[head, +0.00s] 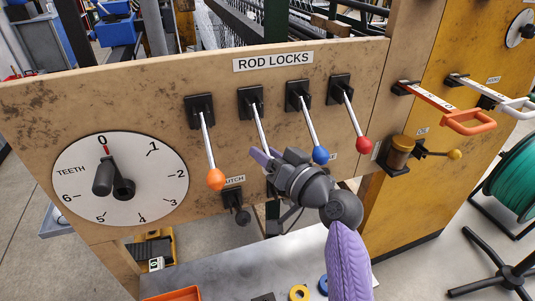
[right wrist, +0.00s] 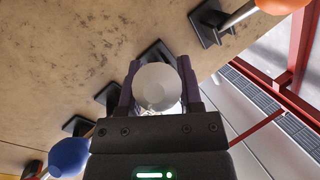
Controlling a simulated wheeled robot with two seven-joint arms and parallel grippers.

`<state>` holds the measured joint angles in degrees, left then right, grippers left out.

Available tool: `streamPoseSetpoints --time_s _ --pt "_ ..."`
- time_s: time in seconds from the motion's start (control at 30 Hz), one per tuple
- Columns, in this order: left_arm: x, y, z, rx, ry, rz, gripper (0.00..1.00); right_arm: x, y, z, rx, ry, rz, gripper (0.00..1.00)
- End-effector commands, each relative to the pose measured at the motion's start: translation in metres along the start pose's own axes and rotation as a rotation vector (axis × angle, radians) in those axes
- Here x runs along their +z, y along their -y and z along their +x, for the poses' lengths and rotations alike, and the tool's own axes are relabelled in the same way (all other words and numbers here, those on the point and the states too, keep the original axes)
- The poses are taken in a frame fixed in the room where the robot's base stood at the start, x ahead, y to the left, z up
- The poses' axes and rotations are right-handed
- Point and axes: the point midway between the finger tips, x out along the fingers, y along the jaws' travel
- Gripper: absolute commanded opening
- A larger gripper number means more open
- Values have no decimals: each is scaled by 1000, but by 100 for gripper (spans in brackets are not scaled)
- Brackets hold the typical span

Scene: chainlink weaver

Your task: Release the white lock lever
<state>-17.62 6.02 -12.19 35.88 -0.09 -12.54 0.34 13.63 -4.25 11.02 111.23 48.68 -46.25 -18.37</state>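The white lock lever (head: 259,125) is the second from the left under the ROD LOCKS sign and hangs down from its black mount. Its lower end is hidden behind my right gripper (head: 268,157) in the head view. In the right wrist view its white ball knob (right wrist: 157,88) sits between the two purple fingers of my right gripper (right wrist: 159,92). The fingers flank the ball closely; I cannot tell whether they press on it. My left gripper is not in view.
The orange-knobbed lever (head: 215,179) hangs just left, the blue-knobbed lever (head: 320,154) just right, and the red-knobbed lever (head: 363,145) farther right. A TEETH dial (head: 120,178) is at the panel's left. A clutch knob (head: 242,216) sits below the levers.

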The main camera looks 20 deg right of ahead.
Motion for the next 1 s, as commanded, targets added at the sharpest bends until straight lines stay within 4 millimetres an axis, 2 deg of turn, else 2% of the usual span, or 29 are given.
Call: streamPoseSetpoints --time_s 0.03,0.2,1.0 --pt "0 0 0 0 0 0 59 0 0 0 0 0 0 33" --pt "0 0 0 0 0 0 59 0 0 0 0 0 0 0" --pt "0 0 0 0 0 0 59 0 0 0 1 0 0 0"
